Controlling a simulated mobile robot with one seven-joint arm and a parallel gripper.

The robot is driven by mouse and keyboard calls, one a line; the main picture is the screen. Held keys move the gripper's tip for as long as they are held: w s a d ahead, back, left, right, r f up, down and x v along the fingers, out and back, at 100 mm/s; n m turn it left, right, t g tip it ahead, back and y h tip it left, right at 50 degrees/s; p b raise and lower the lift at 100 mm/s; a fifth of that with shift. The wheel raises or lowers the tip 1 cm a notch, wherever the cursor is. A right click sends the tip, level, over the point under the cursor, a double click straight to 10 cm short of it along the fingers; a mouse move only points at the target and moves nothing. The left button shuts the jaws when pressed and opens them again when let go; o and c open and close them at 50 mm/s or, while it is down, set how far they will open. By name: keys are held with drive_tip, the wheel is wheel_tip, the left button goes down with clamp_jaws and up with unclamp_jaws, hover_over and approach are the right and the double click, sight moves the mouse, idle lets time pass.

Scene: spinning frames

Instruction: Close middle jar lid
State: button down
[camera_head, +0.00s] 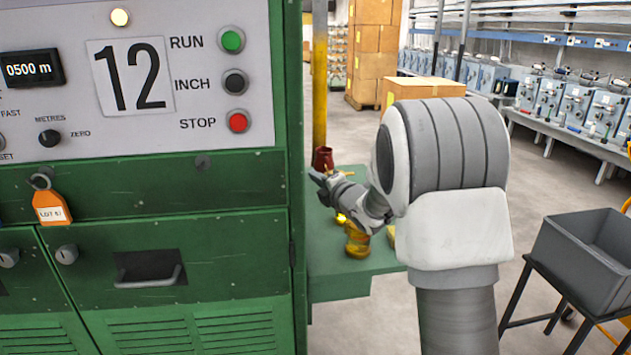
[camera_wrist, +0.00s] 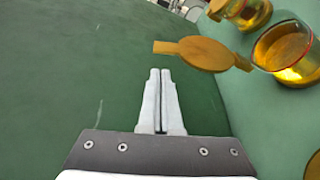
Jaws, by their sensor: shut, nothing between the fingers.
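Amber jars stand on the green table. In the wrist view the middle jar (camera_wrist: 288,52) is at the upper right, with a glossy amber body and a visible open rim. Its flat round amber lid (camera_wrist: 204,53), with a tab on each side, sticks out to the left of the jar, swung away from the mouth. My gripper (camera_wrist: 160,73) is shut and empty, its fingertips just below and left of the lid, apart from it in the picture. In the head view my gripper (camera_head: 316,177) is above the table, and an amber jar (camera_head: 357,242) shows below my wrist.
Another amber jar (camera_wrist: 240,10) stands beyond the middle one, and an amber edge (camera_wrist: 314,166) shows at the lower right. A dark red container (camera_head: 323,158) stands on the table (camera_head: 345,287). The green machine cabinet (camera_head: 150,240) rises close on the left. A grey bin (camera_head: 590,255) is at right.

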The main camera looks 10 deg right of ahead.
drive_tip(key=shift+d+r, duration=0.2)
drive_tip(key=shift+d, duration=0.35)
drive_tip(key=shift+d+r, duration=0.2)
drive_tip(key=shift+d, duration=0.3)
drive_tip(key=shift+d+m+b, duration=0.45)
drive_tip(key=shift+m+b, duration=0.05)
drive_tip(key=shift+b, duration=0.2)
drive_tip(key=d+m+t+b, duration=0.1)
drive_tip(key=m+b, duration=0.1)
drive_tip(key=b, duration=0.1)
drive_tip(key=d+m+t+b, duration=0.1)
drive_tip(key=d+m+b, duration=0.1)
drive_tip(key=m+b, duration=0.1)
drive_tip(key=d+m+t+b, duration=0.1)
drive_tip(key=d+m+b, duration=0.1)
drive_tip(key=b, duration=0.1)
drive_tip(key=shift+d+f+m+y, duration=0.2)
drive_tip(key=shift+f+m+y, duration=0.1)
drive_tip(key=shift+m, duration=0.1)
drive_tip(key=shift+s+d+f+b, duration=0.1)
drive_tip(key=shift+d+b, duration=0.25)
drive_tip(key=shift+b, duration=0.45)
drive_tip(key=shift+d, duration=0.15)
